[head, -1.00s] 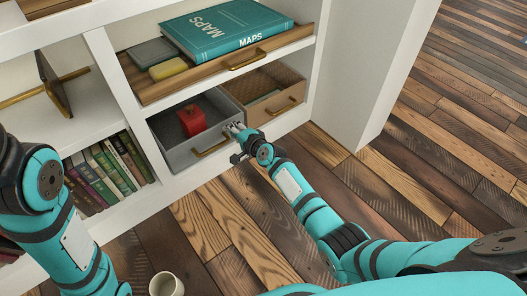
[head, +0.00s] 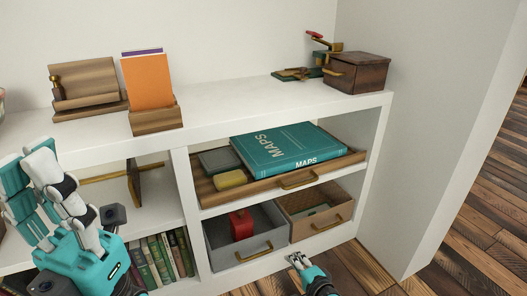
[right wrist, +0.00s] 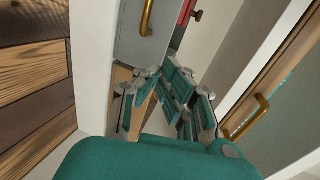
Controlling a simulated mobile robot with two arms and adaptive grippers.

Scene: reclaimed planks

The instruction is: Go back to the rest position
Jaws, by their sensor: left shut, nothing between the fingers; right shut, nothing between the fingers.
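My left gripper (head: 30,160) is raised at the left of the head view, in front of the shelf unit, shut and empty with its fingers pointing up. My right gripper (head: 297,261) is low at the bottom of the head view, just in front of the lower drawers, shut and empty. In the right wrist view its fingers (right wrist: 165,90) sit close to the grey drawer (right wrist: 128,40) and its brass handle; I cannot tell whether they touch. Most of the right arm is out of the head view.
The pulled-out grey drawer (head: 217,245) holds a red box (head: 241,224). Beside it is a wooden drawer (head: 320,229), and above is a wooden tray (head: 207,197) with a maps book (head: 285,148). Books (head: 160,258) fill the lower left shelf. Floor (head: 440,262) is clear at right.

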